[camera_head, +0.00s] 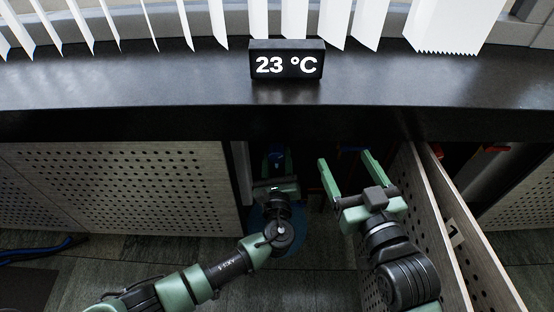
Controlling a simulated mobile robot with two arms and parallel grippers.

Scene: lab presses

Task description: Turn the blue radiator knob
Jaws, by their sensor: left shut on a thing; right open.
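The blue radiator knob (276,152) shows as a small dark blue patch in the shadowed opening below the black sill. My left gripper (276,168) reaches into this opening and is shut on the knob, hiding most of it. How far the knob is turned cannot be seen. My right gripper (346,160) is open and empty, to the right of the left gripper, with its two green fingers spread and pointing into the opening.
A black sill (150,85) runs above the opening and bears a display (287,65) reading 23 °C. A perforated panel (120,185) stands left of the opening. Upright perforated boards (410,175) stand close on the right of my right gripper. A blue cable (35,250) lies at the far left.

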